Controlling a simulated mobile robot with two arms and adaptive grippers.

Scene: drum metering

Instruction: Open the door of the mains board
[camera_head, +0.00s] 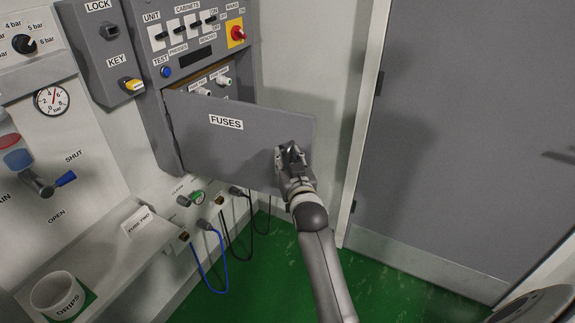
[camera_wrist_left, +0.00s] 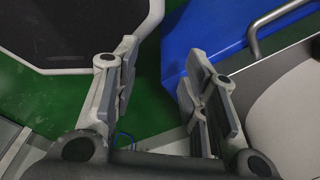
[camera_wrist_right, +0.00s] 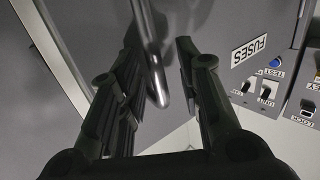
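The grey mains board (camera_head: 150,60) stands on the wall at the upper middle of the head view. Its door, labelled FUSES (camera_head: 240,135), stands ajar, tilted away from the board, with fuse holders (camera_head: 212,85) showing above its top edge. My right gripper (camera_head: 291,155) is at the door's right side. In the right wrist view a metal bar handle (camera_wrist_right: 155,60) runs between the fingers of my right gripper (camera_wrist_right: 160,50), which stand apart with gaps visible beside the bar. My left gripper (camera_wrist_left: 157,70) is open and empty in its wrist view, outside the head view.
A large grey room door (camera_head: 460,140) is at the right. A key box (camera_head: 103,45) is left of the board. Green floor is clear below the door.

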